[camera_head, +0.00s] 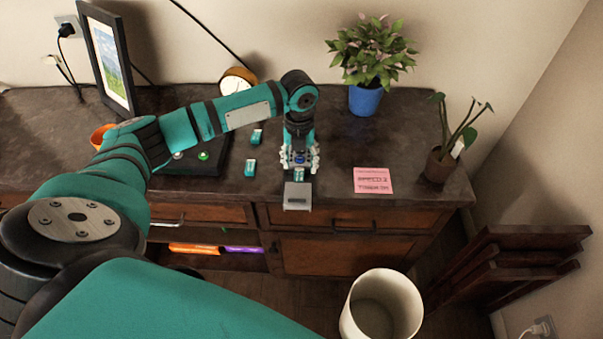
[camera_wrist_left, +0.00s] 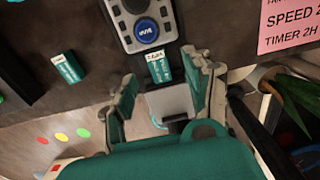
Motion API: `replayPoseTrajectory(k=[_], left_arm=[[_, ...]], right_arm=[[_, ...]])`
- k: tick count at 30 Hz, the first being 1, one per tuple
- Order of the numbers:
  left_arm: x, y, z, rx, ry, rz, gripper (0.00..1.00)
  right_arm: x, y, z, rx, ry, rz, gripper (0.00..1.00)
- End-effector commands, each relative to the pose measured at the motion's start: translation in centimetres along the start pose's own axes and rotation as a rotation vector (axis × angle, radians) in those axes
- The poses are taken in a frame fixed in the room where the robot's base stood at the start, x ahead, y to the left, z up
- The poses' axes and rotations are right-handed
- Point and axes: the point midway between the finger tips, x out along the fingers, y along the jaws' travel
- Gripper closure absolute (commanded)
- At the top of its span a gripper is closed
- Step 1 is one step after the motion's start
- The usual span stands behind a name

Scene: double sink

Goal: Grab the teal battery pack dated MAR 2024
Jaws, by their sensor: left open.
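A teal battery pack with a white label (camera_wrist_left: 158,66) lies between the spread fingers of my left gripper in the left wrist view, not visibly gripped. Its label is too small to read for sure. Another teal pack (camera_wrist_left: 68,67) lies to the left; its label is also unreadable. In the head view, two teal packs, a farther one (camera_head: 257,136) and a nearer one (camera_head: 251,168), lie on the counter left of my left gripper (camera_head: 299,164). My right gripper is out of view.
A grey device with a blue button (camera_wrist_left: 146,31) is just beyond the pack. A pink note (camera_head: 373,181) lies on the counter (camera_head: 400,130) to the right. A black panel (camera_head: 200,164) is to the left; a blue plant pot (camera_head: 365,99) stands behind. A white bin (camera_head: 382,310) stands below.

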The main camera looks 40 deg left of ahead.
Motion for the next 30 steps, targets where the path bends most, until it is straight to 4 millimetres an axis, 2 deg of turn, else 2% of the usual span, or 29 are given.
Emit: replayPoseTrajectory(k=[4,7,16,28,30], left_arm=[[2.4,0.2,-0.4,-0.001,0.005,0.003,0.48],[3.5,0.2,-0.3,0.000,0.002,0.002,0.48],[4.0,0.2,-0.3,0.001,0.001,0.001,0.48],[4.1,0.3,-0.4,0.000,0.002,0.003,1.00],[4.1,0.3,-0.4,0.001,0.002,0.003,1.00]], right_arm=[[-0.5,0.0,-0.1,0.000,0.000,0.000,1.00],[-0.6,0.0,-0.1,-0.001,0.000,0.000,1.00],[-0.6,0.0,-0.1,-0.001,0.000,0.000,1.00],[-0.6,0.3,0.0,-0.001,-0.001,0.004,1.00],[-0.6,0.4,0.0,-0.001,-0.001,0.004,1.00]])
